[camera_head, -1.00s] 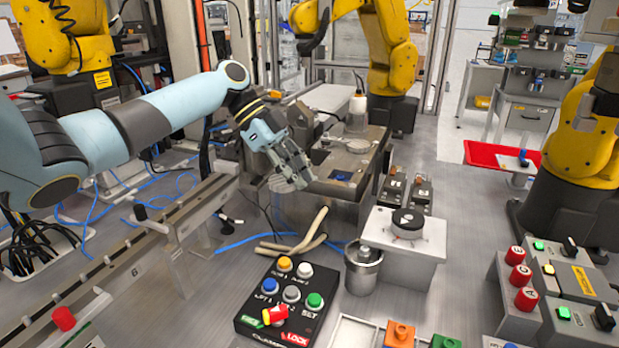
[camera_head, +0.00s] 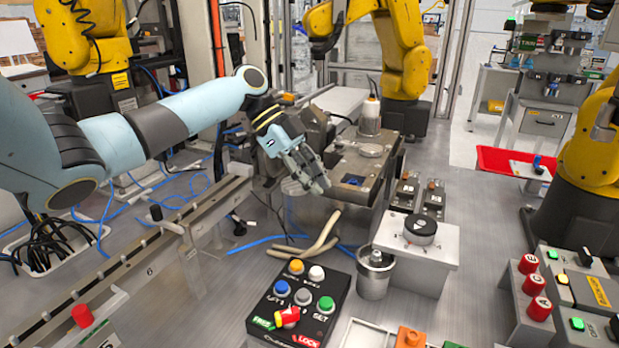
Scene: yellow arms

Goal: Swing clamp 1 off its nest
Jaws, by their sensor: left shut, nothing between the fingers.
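A metal fixture (camera_head: 372,150) with a dark, raised plate stands at the middle, with a small blue-topped pocket (camera_head: 353,180) at its near edge. I cannot tell which part is clamp 1 or its nest; no clamp number is readable. My left gripper (camera_head: 319,187) is shut and empty, reaching down from the left at the fixture's near left edge. It covers part of the fixture's left side. Whether its fingers touch the fixture is unclear. My right gripper is not in view.
A black button box (camera_head: 262,318) with a red lever sits in front. A metal canister (camera_head: 373,275) and a white block with a black knob (camera_head: 420,229) stand to its right. Beige hoses (camera_head: 315,243) lie below the gripper. A rail (camera_head: 130,262) runs along the left.

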